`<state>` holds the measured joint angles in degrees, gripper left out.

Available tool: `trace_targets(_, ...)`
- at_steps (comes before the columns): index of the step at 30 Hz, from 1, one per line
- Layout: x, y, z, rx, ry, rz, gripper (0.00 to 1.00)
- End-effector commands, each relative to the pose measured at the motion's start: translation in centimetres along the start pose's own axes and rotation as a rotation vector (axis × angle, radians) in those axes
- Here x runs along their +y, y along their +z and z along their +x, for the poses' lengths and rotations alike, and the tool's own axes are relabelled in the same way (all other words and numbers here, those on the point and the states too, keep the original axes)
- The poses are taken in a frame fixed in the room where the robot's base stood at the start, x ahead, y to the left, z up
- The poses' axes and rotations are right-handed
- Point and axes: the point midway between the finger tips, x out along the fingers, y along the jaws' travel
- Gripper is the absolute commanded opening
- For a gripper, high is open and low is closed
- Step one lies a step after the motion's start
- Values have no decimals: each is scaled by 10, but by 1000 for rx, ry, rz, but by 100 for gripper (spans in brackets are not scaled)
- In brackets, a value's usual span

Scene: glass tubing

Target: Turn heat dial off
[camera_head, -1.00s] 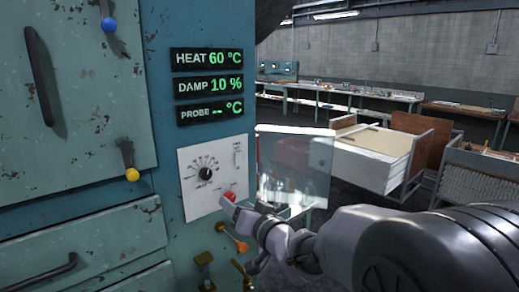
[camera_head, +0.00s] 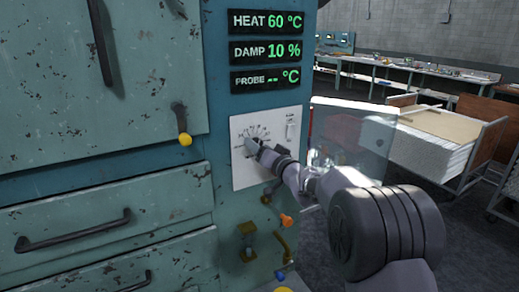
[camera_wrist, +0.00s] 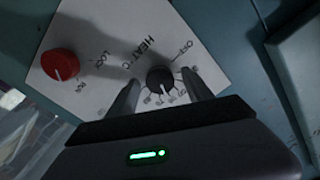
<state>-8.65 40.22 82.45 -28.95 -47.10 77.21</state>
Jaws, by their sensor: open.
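The black heat dial (camera_wrist: 160,80) sits on a white panel (camera_head: 240,174) on the blue cabinet. In the wrist view it shows a pale pointer line and is marked HEAT °C, with OFF printed to one side. My gripper (camera_wrist: 160,97) is open, with one finger on each side of the dial; I cannot tell whether either finger touches it. In the head view my gripper (camera_head: 257,147) covers the dial. The heat display (camera_head: 267,22) reads 60 °C.
A red knob (camera_wrist: 60,64) marked LOCK is beside the dial on the panel. A clear open cover (camera_head: 350,138) stands right of the panel. Valves with an orange knob (camera_head: 287,220) and a blue knob (camera_head: 280,275) stick out below. A drawer handle (camera_head: 72,231) juts out at left.

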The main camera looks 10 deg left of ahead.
Motion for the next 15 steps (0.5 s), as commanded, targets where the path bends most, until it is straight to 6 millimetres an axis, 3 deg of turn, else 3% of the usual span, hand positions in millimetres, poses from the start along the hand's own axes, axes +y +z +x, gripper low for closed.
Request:
trace_targets(8, 0, 0, 2, 0, 1, 1, 59)
trace_targets(15, 0, 0, 2, 0, 1, 1, 14)
